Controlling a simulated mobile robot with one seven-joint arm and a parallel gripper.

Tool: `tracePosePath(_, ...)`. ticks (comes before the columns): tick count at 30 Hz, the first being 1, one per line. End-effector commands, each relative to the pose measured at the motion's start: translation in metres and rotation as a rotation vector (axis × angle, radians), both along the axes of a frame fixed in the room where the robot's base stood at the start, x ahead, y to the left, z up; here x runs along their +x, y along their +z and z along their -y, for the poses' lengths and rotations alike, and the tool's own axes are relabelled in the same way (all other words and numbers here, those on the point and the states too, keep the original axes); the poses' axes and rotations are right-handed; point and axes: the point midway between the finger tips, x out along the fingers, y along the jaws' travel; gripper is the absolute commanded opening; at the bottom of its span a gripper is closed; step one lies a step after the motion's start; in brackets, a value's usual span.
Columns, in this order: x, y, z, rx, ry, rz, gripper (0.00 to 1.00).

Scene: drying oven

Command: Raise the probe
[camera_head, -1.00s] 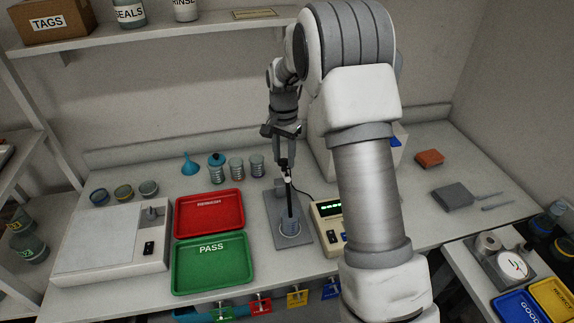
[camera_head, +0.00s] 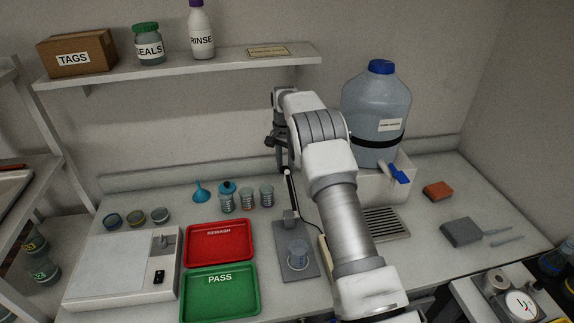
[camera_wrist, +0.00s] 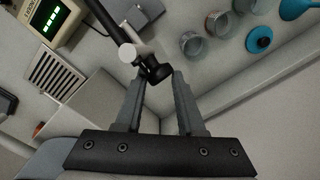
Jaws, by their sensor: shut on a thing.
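The probe (camera_head: 292,195) is a thin dark rod with a pale knob near its top, over a grey stand plate (camera_head: 284,235). A clear cup (camera_head: 298,255) stands on the plate's front part. The rod's visible lower end is above and behind the cup, near a grey block; whether it is the probe tip or the stand post I cannot tell. My gripper (camera_head: 284,160) is at the rod's top. In the wrist view my gripper (camera_wrist: 160,76) is shut on the black end of the probe (camera_wrist: 158,70), with a pale knob beside it.
A meter (camera_wrist: 50,18) with a green display stands by the stand, mostly hidden by my arm in the head view. Red (camera_head: 220,241) and green (camera_head: 219,290) trays lie left. Several cups stand behind. A large water jug (camera_head: 376,110) is at back right, near my arm.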

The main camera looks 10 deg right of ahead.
Motion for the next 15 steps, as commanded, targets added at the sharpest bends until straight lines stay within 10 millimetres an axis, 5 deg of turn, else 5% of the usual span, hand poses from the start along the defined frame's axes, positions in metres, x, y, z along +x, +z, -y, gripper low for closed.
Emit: tracePosePath(15,0.020,-0.012,-0.010,0.013,0.008,0.016,0.00)
